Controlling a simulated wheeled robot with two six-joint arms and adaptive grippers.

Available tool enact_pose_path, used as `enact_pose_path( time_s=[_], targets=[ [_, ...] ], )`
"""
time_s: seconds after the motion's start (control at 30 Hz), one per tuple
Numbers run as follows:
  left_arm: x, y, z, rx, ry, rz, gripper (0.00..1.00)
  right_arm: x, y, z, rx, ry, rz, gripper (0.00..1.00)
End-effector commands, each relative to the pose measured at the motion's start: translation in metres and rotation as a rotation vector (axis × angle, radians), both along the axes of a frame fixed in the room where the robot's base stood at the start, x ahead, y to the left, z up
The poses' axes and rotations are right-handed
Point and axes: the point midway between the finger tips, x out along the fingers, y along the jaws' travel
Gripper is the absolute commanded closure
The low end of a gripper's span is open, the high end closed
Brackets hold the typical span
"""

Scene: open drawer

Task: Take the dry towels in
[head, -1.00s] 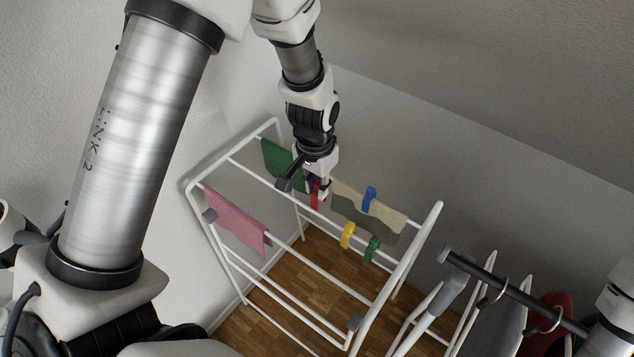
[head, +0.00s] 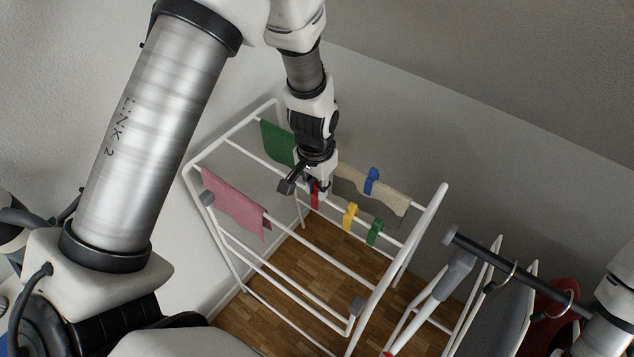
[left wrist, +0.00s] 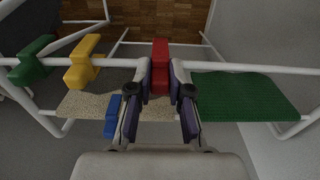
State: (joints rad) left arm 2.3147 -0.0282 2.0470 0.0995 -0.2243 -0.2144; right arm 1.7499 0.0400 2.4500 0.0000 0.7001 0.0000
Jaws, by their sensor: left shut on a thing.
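A white drying rack (head: 316,257) carries a green towel (head: 277,143), a beige towel (head: 372,190) and a pink towel (head: 233,203). A blue clothespin (head: 372,181) is on the beige towel. A yellow clothespin (head: 350,216) and a green clothespin (head: 375,232) are on a rail in front of it. My right gripper is out of view.
A dark bar (head: 515,282) with hooks and hanging items, including a red one (head: 557,309), stands right of the rack. Walls close in behind and left of the rack. Wooden floor (head: 290,277) shows under it.

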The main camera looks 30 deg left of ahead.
Motion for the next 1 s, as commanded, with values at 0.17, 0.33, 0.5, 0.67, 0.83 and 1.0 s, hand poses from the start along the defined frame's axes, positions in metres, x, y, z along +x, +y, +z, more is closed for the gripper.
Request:
enact_pose_path(
  time_s=[0.17,0.33,0.5,0.67,0.83,1.0],
  targets=[
    [0.0,0.0,-0.002,0.0,-0.001,0.0,0.97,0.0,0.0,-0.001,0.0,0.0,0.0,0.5],
    [0.0,0.0,-0.002,0.0,-0.001,0.0,0.74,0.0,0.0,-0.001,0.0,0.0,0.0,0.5],
    [0.0,0.0,-0.002,0.0,-0.001,0.0,0.52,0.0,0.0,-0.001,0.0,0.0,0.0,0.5],
    [0.0,0.0,-0.002,0.0,-0.001,0.0,0.52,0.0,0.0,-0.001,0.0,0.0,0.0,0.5],
    [0.001,0.0,0.011,0.0,-0.005,0.0,0.52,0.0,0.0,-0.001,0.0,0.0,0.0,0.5],
    [-0.001,0.0,0.05,0.0,-0.007,0.0,0.52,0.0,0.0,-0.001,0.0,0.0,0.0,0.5]
  ],
)
